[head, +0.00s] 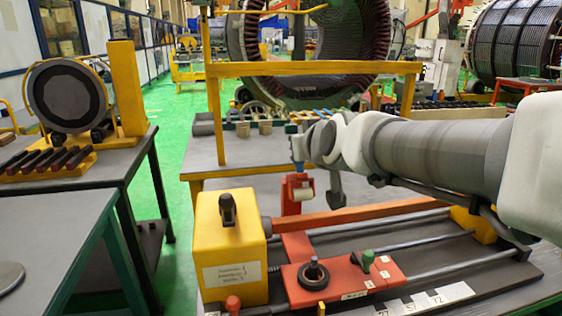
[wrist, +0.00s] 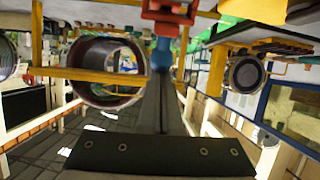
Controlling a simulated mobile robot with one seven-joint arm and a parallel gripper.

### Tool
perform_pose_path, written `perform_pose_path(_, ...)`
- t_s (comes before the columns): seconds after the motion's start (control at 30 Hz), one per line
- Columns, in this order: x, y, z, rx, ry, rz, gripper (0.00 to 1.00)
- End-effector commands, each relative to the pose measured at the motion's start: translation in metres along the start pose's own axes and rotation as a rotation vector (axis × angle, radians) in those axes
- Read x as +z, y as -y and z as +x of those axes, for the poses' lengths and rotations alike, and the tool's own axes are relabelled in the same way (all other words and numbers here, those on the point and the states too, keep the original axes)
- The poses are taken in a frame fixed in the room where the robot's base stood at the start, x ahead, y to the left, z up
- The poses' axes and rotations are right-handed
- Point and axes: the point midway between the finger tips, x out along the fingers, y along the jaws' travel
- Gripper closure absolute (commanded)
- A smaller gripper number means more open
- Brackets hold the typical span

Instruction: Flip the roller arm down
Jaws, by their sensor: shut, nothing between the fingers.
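The roller arm (head: 297,192) stands upright in the head view, a red-orange bracket with a pale roller, behind the red carriage. A blue knob (head: 298,148) is at its top, beside the end of my arm. In the wrist view, which looks upside down, the blue knob (wrist: 161,55) and the red bracket (wrist: 168,14) are at top centre. My gripper (wrist: 160,75) is shut and empty, its dark fingertips right at the knob. I cannot tell whether they touch. In the head view my wrist mostly hides the fingers.
The winding fixture has a yellow box (head: 230,248) at left, rods, and a red carriage (head: 345,274) with a black knob and a green knob. A red-orange bar (head: 365,214) runs behind them. A yellow frame (head: 315,69) stands behind. A dark side table (head: 45,240) is at left.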

Motion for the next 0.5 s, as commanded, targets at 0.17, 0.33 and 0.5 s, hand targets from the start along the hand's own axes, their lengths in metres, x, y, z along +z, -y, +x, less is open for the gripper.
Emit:
perform_pose_path(0.17, 0.014, 0.0, -0.004, 0.001, 0.002, 0.0, 1.0)
perform_pose_path(0.33, 0.022, 0.001, -0.009, 0.001, 0.002, 0.001, 1.0)
perform_pose_path(0.5, 0.032, 0.001, -0.014, 0.001, 0.003, 0.0, 1.0)
